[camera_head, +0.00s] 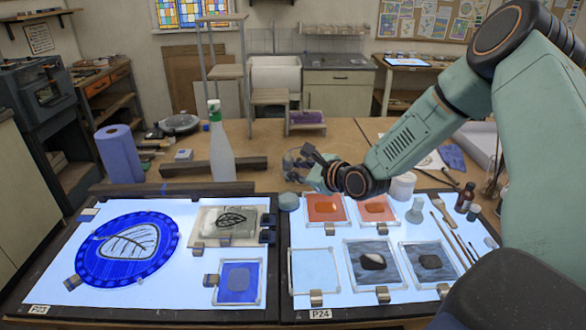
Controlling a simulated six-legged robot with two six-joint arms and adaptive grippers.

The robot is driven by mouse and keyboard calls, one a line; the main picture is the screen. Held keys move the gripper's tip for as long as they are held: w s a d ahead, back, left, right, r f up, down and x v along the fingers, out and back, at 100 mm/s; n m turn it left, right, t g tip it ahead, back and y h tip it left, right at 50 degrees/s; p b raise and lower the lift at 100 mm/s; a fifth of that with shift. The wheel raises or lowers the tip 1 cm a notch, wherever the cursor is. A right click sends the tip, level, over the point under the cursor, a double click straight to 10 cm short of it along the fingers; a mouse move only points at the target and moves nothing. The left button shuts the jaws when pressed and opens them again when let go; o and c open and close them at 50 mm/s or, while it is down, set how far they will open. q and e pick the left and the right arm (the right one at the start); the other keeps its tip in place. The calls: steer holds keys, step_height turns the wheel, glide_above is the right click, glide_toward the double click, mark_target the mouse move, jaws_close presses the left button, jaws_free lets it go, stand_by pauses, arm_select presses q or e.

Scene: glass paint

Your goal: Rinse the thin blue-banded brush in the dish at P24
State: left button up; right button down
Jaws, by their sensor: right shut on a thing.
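My right gripper (312,160) reaches in from the right over the back edge of the P24 light panel (380,306). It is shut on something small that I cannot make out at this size. Several thin brushes (452,236) lie on the right side of this panel; their bands are too small to tell. A small round grey-blue dish (289,201) stands at the panel's back left corner, just below and left of the gripper. The label P24 (320,314) is on the panel's front edge. My left gripper is not in view.
Orange glass pieces (325,208) and grey-blue ones (374,264) lie on the panel. A glass flask (415,211), white pot (402,186) and brown bottle (465,197) stand near its back right. A spray bottle (221,150) stands behind the left panel.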

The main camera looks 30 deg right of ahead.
step_height(320, 180, down, 8)
steer(key=w+d+b, duration=0.1)
steer(key=w+b, duration=0.1)
steer(key=b, duration=0.6)
steer(key=shift+w+d+f, duration=0.2)
steer(key=shift+w+d, duration=0.1)
steer(key=shift+d, duration=0.1)
steer(key=shift+s, duration=0.1)
